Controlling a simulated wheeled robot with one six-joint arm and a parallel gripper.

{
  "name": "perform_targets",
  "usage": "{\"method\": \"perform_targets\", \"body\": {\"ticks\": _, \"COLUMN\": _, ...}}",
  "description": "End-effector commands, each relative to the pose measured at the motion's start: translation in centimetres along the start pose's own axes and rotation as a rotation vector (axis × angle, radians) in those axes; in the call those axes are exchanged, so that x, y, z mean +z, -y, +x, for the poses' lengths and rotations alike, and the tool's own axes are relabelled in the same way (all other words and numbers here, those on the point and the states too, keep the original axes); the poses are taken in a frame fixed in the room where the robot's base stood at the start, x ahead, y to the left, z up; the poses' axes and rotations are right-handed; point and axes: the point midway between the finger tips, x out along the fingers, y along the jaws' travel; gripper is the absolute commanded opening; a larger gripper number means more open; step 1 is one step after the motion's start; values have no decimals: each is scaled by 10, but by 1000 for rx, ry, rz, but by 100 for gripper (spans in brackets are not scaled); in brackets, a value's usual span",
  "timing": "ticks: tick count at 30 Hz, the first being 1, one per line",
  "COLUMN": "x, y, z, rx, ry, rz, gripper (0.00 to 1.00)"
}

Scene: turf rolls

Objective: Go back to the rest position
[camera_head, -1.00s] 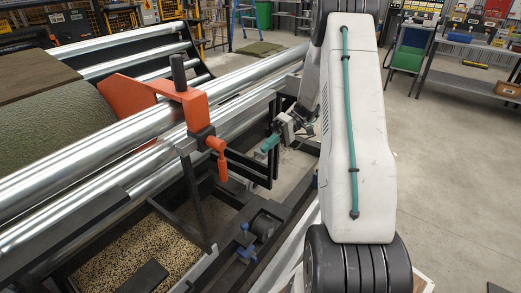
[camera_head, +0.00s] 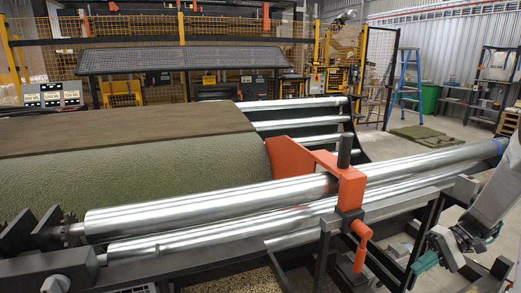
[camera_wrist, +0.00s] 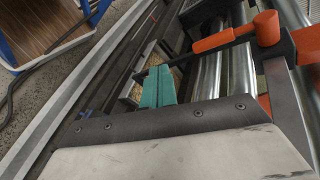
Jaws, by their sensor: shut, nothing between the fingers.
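My gripper (camera_head: 424,264) is at the lower right of the head view, just right of the orange handle (camera_head: 361,245) and in front of the roller machine's frame. Its teal fingers also show in the wrist view (camera_wrist: 158,88), pressed together with nothing between them. The fingers look apart from the machine's parts. Part of my arm shows at the right edge of the head view. The rest of the arm is out of view.
Steel rollers (camera_head: 215,205) run across the machine, with a green turf roll (camera_head: 130,185) behind them. An orange bracket (camera_head: 350,185) stands near the gripper. A blue ladder (camera_head: 405,85) and turf pieces (camera_head: 420,137) are at the back right.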

Motion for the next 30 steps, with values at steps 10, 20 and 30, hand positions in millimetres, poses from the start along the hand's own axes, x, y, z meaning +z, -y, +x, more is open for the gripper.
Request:
{"method": "perform_targets", "body": {"ticks": 10, "x": 69, "y": 69, "z": 29, "rx": 375, "ry": 16, "rz": 199, "gripper": 0}}
{"method": "perform_targets", "body": {"ticks": 20, "x": 146, "y": 129, "z": 62, "rx": 741, "ry": -117, "rz": 207, "gripper": 0}}
{"method": "perform_targets", "body": {"ticks": 30, "x": 219, "y": 162, "z": 94, "rx": 986, "ry": -314, "rz": 12, "gripper": 0}}
